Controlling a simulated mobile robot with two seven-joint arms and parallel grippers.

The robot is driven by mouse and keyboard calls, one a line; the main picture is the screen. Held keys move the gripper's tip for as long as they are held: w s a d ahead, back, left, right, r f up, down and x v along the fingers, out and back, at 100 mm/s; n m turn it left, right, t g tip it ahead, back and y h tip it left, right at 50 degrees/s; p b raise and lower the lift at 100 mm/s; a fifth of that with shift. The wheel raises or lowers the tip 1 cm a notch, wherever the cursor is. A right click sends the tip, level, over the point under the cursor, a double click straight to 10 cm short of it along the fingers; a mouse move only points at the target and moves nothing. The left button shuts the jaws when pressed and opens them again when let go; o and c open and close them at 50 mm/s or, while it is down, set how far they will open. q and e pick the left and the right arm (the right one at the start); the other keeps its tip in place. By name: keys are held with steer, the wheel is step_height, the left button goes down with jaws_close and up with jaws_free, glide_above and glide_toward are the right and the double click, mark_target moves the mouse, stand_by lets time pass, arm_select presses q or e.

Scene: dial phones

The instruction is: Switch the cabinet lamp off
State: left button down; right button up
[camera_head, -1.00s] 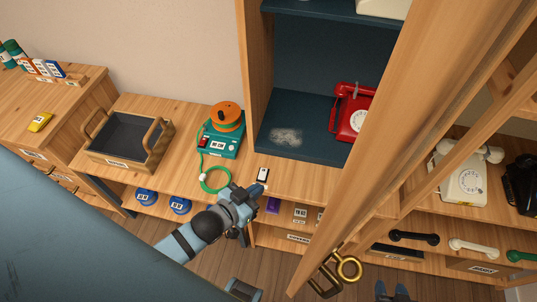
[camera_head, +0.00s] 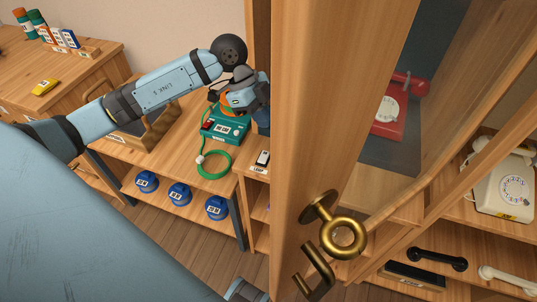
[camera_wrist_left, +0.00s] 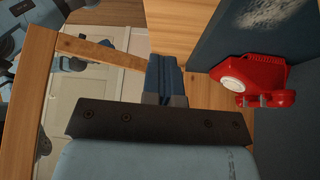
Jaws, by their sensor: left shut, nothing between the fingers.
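A small white switch-like piece (camera_head: 262,159) with a dark part sits at the counter edge left of the cabinet door; I cannot tell whether it is the lamp switch or its setting. The wooden cabinet door (camera_head: 300,110), with a glass pane and a brass key (camera_head: 345,238), stands ajar across the cabinet opening. No lamp can be made out. My left gripper (camera_head: 250,95) is over the counter by the cabinet's left post, beyond the door edge, its tips partly hidden. In the left wrist view its fingers (camera_wrist_left: 160,75) are shut and empty, facing the cabinet.
A red phone (camera_head: 387,118) stands in the cabinet behind the glass; it also shows in the wrist view (camera_wrist_left: 253,75). Beneath my left gripper is a teal device (camera_head: 228,129) with a green cord. A wooden tray (camera_head: 158,135) is left. A cream phone (camera_head: 503,180) stands right.

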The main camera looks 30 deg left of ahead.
mark_target(266, 153)
arm_select(q)
steer(key=a+y, duration=0.1)
steer(key=a+n, duration=0.1)
steer(key=w+a+n+y, duration=0.1)
steer(key=a, duration=0.1)
steer(key=shift+a+r+y, duration=0.1)
steer(key=shift+r+y, duration=0.2)
steer(key=x, duration=0.4)
steer(key=b+x, duration=0.1)
steer(key=x, duration=0.7)
steer(key=shift+w+a+f+b, duration=0.2)
steer(key=shift+f+b, duration=0.15)
steer(key=shift+f, duration=0.75)
